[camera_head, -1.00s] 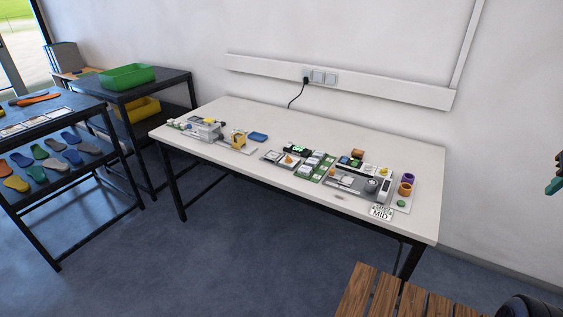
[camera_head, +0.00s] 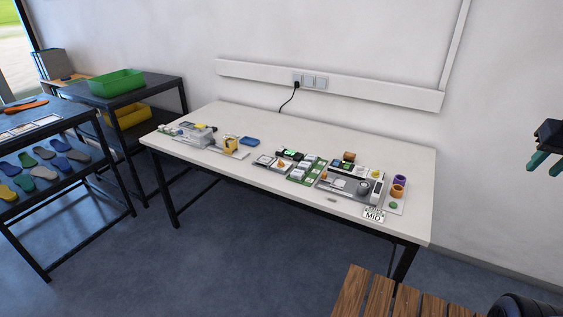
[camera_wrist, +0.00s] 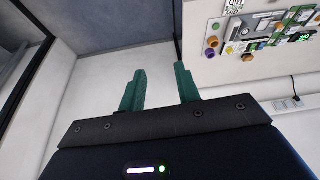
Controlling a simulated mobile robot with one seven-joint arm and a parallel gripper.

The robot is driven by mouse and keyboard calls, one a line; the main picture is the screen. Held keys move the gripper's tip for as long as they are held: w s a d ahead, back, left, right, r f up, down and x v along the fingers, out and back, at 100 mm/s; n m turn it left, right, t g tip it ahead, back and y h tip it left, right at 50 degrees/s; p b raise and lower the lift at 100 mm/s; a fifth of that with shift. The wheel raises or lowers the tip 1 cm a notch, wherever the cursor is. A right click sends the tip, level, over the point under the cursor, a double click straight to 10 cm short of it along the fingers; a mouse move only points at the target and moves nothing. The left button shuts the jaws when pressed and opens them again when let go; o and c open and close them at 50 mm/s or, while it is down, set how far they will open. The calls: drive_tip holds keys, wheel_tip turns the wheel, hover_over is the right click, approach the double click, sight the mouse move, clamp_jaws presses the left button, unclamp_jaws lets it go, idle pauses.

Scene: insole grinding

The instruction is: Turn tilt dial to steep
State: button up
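A grey machine plate (camera_head: 338,190) lies at the right part of the white table. A dark round knob (camera_head: 363,187) stands on it and may be the tilt dial; its setting is too small to read. A white card (camera_head: 373,214) reading "MID" lies at the plate's front edge. The card also shows upside down in the wrist view (camera_wrist: 233,5). My gripper (camera_head: 542,161) is at the right edge of the head view, well away from the plate and to its right. Its green fingers are apart and empty in the wrist view (camera_wrist: 163,85).
Purple (camera_head: 400,180) and orange (camera_head: 398,191) rings stand right of the plate. Green trays (camera_head: 308,168) with small blocks lie left of it. A slatted wooden surface (camera_head: 375,300) is in front. Shelves with insoles (camera_head: 45,165) stand at the left. The table's middle back is clear.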

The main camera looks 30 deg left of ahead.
drive_tip(key=w+a+r+n+g, duration=0.1)
drive_tip(key=w+a+r+n, duration=0.15)
drive_tip(key=w+a, duration=0.6)
drive_tip(key=w+a+r+n+g, duration=0.1)
drive_tip(key=w+a+r, duration=0.4)
drive_tip(key=w, duration=0.6)
drive_tip(key=w+a+f+n, duration=0.1)
drive_tip(key=w+a+f, duration=0.3)
drive_tip(key=a, duration=0.6)
drive_tip(key=w+a+f+n+g, duration=0.1)
drive_tip(key=w+a+f, duration=0.2)
drive_tip(key=w+a, duration=0.55)
drive_tip(key=w+a+f+n, duration=0.2)
drive_tip(key=a+f, duration=0.1)
drive_tip(key=a, duration=1)
drive_tip(key=n+g, duration=0.1)
drive_tip(key=n, duration=0.3)
hover_over(282, 162)
wheel_tip(282, 162, down, 26)
wheel_tip(282, 162, down, 11)
drive_tip(key=shift+w+a+r, duration=0.1)
drive_tip(key=shift+w, duration=0.05)
drive_tip(key=shift+c, duration=0.2)
